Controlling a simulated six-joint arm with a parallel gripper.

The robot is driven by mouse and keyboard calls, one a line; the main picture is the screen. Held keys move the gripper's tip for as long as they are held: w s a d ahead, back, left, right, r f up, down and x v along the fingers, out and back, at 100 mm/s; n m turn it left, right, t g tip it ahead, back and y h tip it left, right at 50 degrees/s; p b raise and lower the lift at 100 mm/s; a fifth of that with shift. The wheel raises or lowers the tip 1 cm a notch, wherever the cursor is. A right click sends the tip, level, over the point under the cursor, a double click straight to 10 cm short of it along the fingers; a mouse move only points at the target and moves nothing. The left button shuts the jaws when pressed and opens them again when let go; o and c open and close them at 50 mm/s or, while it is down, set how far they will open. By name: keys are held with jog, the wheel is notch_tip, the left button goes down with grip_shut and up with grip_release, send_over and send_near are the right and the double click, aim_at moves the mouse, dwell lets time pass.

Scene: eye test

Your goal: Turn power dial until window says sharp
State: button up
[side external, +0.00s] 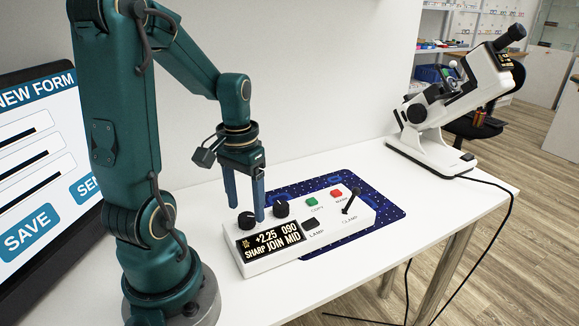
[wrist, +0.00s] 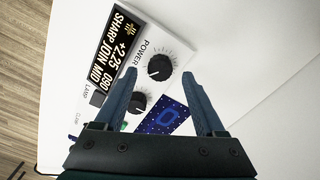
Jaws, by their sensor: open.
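The white control box (side external: 327,224) lies on the table. Its black window (side external: 269,243) reads +2.25, 090, SHARP, JOIN, MID; it also shows in the wrist view (wrist: 113,52). The black power dial (wrist: 160,68), labelled POWER, shows in the side view at the box's left end (side external: 246,220). A second black dial (side external: 281,208) is beside it. My gripper (side external: 246,211) points down, open and empty. In the wrist view its fingertips (wrist: 159,73) are on either side of the power dial, with a gap showing at each side. How far down they reach is hard to tell.
The box has a green button (side external: 311,202), a red button (side external: 336,192) and a clamp lever (side external: 351,201). It sits partly on a blue patterned mat (side external: 392,211). A white lens instrument (side external: 430,144) stands at right. A screen (side external: 36,160) stands at left.

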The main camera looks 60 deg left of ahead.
aim_at(247, 216)
jog(key=shift+r, duration=1.5)
jog(key=shift+d, duration=0.1)
jog(key=d+r+m+t, duration=0.2)
jog(key=d+r, duration=0.1)
jog(key=d, duration=0.4)
jog(key=d+r+m+t, duration=0.2)
jog(key=d+m+t, duration=0.1)
jog(key=d, duration=0.3)
jog(key=shift+s+d+r+t, duration=0.3)
jog(key=shift+s+d+r, duration=0.05)
jog(key=shift+r, duration=0.05)
